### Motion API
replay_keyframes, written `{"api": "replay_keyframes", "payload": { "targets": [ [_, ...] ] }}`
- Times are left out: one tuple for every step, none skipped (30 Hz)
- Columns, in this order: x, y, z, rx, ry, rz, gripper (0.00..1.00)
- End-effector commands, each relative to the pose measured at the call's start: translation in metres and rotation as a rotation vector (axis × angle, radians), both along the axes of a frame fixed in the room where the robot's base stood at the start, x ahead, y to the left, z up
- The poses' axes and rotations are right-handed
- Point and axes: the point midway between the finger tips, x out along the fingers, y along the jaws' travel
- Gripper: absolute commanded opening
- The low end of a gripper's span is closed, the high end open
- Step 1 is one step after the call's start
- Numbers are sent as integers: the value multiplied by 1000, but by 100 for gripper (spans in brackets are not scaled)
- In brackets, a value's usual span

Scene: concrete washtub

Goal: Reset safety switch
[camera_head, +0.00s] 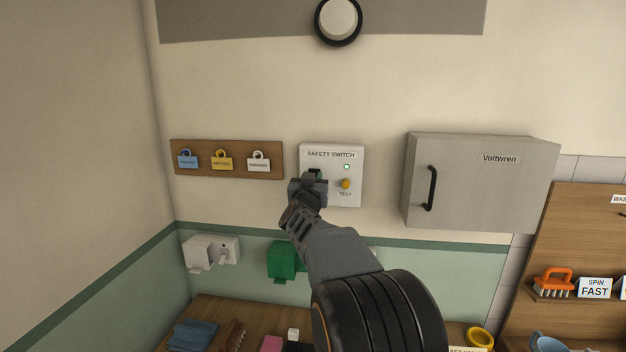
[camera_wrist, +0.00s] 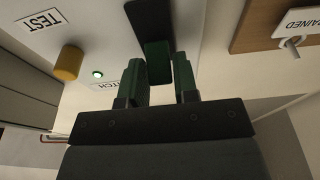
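The white safety switch box (camera_head: 333,164) is on the wall, with a lit green lamp (camera_head: 347,167) and a yellow test knob (camera_head: 345,184). The knob (camera_wrist: 68,63) and lamp (camera_wrist: 98,73) also show in the wrist view. My gripper (camera_head: 312,180) is at the box's left side and hides part of it. In the wrist view, a green switch lever (camera_wrist: 157,62) sits in a dark slot. My gripper (camera_wrist: 161,76) is open, its two fingers apart on either side of the lever. I cannot tell whether either finger touches it.
A wooden board (camera_head: 201,170) with several hanging tags is left of the box. A grey cabinet (camera_head: 470,195) with a black handle (camera_head: 432,188) juts out on the right. Below are a green wall unit (camera_head: 282,262) and a wooden counter (camera_head: 205,312) with several items.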

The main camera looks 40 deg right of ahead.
Motion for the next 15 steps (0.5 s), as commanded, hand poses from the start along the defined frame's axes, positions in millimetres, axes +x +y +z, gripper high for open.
{"api": "replay_keyframes", "payload": {
  "targets": [
    [0, 0, 0, 0, 0, 0, 33],
    [0, 0, 0, 0, 0, 0, 36],
    [0, 0, 0, 0, 0, 0, 40],
    [0, 0, 0, 0, 0, 0, 42],
    [0, 0, 0, 0, 0, 0, 45],
    [0, 0, 0, 0, 0, 0, 49],
    [0, 0, 0, 0, 0, 0, 49],
    [0, 0, 0, 0, 0, 0, 49],
    [0, 0, 0, 0, 0, 0, 49],
    [0, 0, 0, 1, -1, 0, 49],
    [0, 0, 0, 1, -1, 0, 49],
    [0, 0, 0, 0, -1, 0, 49],
    [0, 0, 0, 0, -1, 0, 49],
    [-1, 1, 0, 0, -1, 0, 49],
    [-2, 3, -1, 0, -1, 1, 49]
  ]
}}
